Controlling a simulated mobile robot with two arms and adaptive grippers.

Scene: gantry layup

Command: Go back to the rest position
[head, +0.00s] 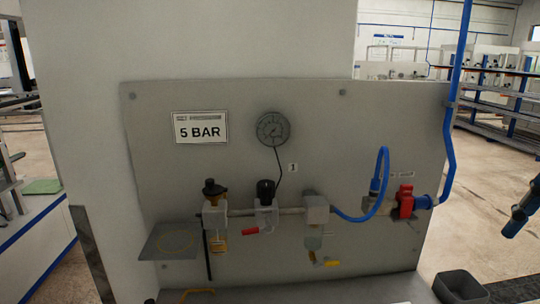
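Neither of my grippers can be made out in the head view. A dark part with blue bands (522,207) comes in at the right edge; only a piece of it shows, with no fingers visible, and I cannot tell what it is. The task names no object.
A grey panel (360,125) in front bears a "5 BAR" sign (201,127), a gauge (272,129), air-line fittings, a blue hose (381,190) and a red valve (404,202). A small shelf (172,242) juts out left. A dark bin (461,286) stands lower right. Open floor shows right.

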